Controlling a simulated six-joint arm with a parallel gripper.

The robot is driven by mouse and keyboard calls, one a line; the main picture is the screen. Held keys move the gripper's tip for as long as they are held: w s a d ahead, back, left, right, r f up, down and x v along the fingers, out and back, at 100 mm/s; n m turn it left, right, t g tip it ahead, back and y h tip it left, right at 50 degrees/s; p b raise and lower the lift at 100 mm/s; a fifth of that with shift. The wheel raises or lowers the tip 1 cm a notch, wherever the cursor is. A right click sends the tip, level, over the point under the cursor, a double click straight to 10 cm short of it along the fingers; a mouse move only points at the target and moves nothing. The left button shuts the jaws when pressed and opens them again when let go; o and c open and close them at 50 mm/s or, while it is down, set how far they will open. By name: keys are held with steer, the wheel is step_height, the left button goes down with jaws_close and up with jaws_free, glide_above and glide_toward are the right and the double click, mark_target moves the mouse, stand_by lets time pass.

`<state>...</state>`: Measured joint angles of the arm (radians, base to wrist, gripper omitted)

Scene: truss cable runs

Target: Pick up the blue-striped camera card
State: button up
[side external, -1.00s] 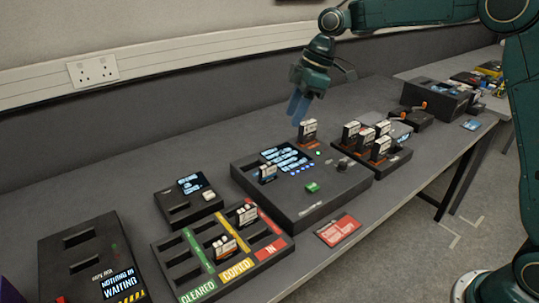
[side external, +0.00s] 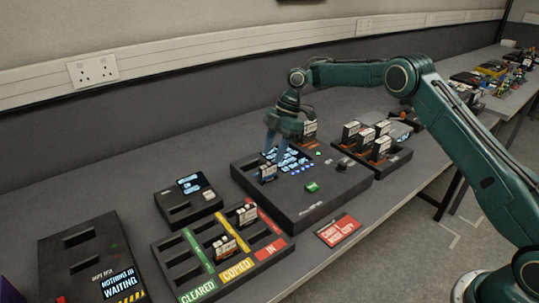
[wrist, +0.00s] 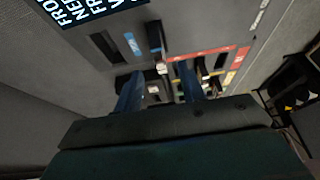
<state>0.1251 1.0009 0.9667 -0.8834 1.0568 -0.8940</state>
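A card with a blue stripe (side external: 267,173) stands upright in the left part of the large dark console (side external: 315,205) in the side view. My gripper (side external: 272,143) is above the console, behind and a little above this card, pointing down. In the wrist view my gripper (wrist: 160,92) has its two blue fingers clearly apart, with nothing held between them. A dark upright card with some blue (wrist: 156,38) shows beyond the fingers; I cannot be sure it is the same card.
A tray with green, yellow and red strips (side external: 220,250) holds several cards at the front. A rack of orange-marked cards (side external: 372,145) stands to the right. A red sign card (side external: 338,230) lies by the console. A small reader (side external: 188,200) is at left.

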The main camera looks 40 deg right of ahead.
mark_target(266, 172)
steer(key=shift+a+f, duration=0.3)
steer(key=shift+f, duration=0.25)
steer(key=shift+f, duration=0.1)
steer(key=shift+x, duration=3.05)
steer(key=shift+c, duration=0.4)
jaws_close()
